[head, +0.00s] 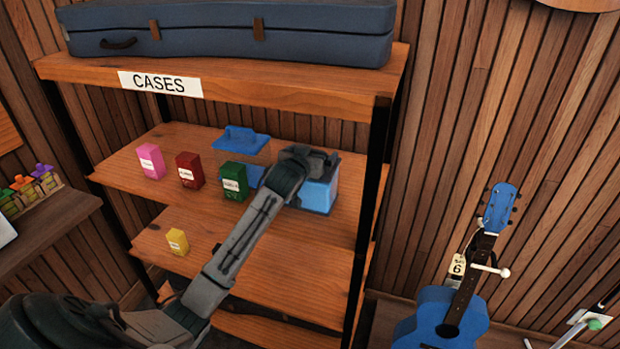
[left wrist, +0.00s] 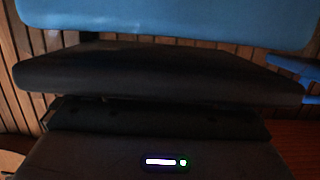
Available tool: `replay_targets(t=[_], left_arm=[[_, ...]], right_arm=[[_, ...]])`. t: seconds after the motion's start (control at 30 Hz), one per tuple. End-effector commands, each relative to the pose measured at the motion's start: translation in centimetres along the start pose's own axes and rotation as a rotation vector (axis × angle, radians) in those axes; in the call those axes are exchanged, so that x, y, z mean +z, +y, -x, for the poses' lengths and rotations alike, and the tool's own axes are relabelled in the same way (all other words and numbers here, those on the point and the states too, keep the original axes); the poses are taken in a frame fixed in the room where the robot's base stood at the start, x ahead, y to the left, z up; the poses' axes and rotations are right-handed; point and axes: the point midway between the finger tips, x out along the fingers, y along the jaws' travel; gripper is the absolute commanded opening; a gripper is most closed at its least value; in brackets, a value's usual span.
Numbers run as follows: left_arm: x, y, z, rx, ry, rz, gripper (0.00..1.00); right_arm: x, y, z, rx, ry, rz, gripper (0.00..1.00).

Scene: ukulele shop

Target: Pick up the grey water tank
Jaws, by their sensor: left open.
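A blue box-like item (head: 318,194) stands on the middle shelf at its right end, with a paler grey-blue side. My left gripper (head: 310,156) is at its top and covers much of it. The gripper is open; whether it touches the item is hidden. In the left wrist view a broad blue surface (left wrist: 170,18) fills the top, just beyond my dark gripper (left wrist: 160,72). No clearly grey tank can be picked out; it may be part of this item. My right gripper is not in view.
A blue lid-like piece with a handle (head: 240,140) lies left of the item. Pink (head: 151,161), red (head: 189,170), green (head: 233,181) and yellow (head: 177,241) boxes stand on the shelves. A dark shelf post (head: 372,180) is close on the right. A blue case (head: 230,35) lies above.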

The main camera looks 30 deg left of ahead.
Motion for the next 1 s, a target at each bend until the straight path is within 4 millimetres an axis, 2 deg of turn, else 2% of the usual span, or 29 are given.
replay_targets(t=[0.27,0.37,0.6,0.67,0.7,1.0], left_arm=[[0.0,0.0,-0.4,0.000,0.000,0.000,1.00],[0.0,0.0,-0.4,0.000,0.000,0.000,0.84],[0.0,0.0,-0.4,0.000,0.000,0.000,0.37],[0.1,0.0,-0.4,0.000,0.000,0.000,0.25],[-0.3,0.0,-0.3,0.001,0.007,-0.001,0.23],[-0.4,0.0,-0.3,0.001,0.007,0.000,0.23]], right_arm=[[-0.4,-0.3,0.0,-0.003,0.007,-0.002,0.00],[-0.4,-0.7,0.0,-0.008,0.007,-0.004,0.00],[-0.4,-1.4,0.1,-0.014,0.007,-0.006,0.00],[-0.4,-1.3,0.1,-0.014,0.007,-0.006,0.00],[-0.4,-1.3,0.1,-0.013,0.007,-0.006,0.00],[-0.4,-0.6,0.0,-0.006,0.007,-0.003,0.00]])
